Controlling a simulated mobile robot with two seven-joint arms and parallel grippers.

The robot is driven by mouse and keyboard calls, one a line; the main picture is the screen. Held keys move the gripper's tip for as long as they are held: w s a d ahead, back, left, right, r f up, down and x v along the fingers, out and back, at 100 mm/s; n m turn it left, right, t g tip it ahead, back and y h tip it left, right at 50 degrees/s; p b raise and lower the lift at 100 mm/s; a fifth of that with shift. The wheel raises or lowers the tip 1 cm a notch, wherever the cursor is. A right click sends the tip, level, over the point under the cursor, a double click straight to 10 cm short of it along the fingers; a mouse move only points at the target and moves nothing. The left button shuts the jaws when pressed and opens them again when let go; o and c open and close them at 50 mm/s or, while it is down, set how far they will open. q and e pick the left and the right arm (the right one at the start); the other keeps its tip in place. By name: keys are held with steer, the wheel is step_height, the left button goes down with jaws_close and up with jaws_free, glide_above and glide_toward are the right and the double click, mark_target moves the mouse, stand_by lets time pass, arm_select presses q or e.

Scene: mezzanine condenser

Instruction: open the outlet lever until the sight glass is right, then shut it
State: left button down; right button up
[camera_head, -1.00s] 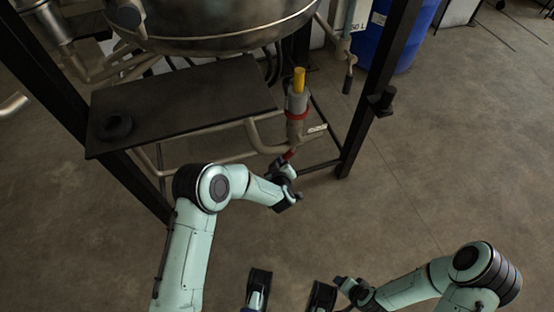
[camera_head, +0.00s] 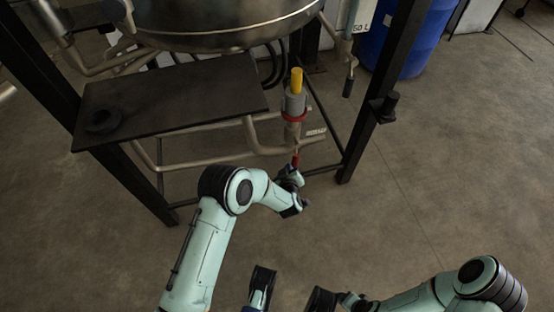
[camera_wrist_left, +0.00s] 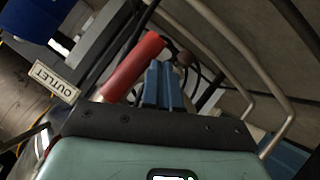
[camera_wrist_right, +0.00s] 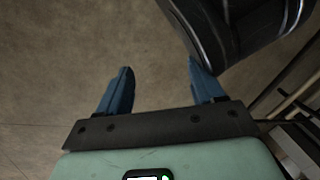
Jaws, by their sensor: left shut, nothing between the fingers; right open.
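The red outlet lever (camera_head: 296,159) hangs below the pipe at the foot of the valve in the head view. Its thick red handle (camera_wrist_left: 133,65) fills the upper middle of the left wrist view, near an OUTLET plate (camera_wrist_left: 53,80). My left gripper (camera_wrist_left: 162,68) is shut and empty, its blue fingers just right of the handle; I cannot tell if they touch it. A grey upright fitting (camera_head: 295,103) with a yellow top stands above the pipe; I cannot tell if it is the sight glass. My right gripper (camera_wrist_right: 158,68) is open and empty, away from the lever.
A dark shelf (camera_head: 175,95) lies left of the fitting, under a steel vessel (camera_head: 225,30). A black frame post (camera_head: 378,115) stands to the right, with a blue drum (camera_head: 407,45) behind it. The floor (camera_head: 450,170) at the right is clear.

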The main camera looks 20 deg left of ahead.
arm_select(q)
steer(key=shift+d+f, duration=0.1)
steer(key=shift+f, duration=0.05)
arm_select(e)
steer(key=shift+w+d, duration=0.15)
steer(key=shift+d, duration=0.05)
stand_by(0.3)
arm_select(q)
steer(key=p+v, duration=0.4)
steer(key=v, duration=0.9)
arm_select(e)
step_height(320, 180, up, 6)
steer(key=a, duration=0.2)
steer(key=shift+w+a+t, duration=0.15)
steer(key=shift+w+t, duration=0.15)
steer(key=shift+w, duration=0.1)
steer(key=shift+f, duration=0.1)
stand_by(4.4)
arm_select(q)
steer(key=c, duration=0.9)
jaws_free()
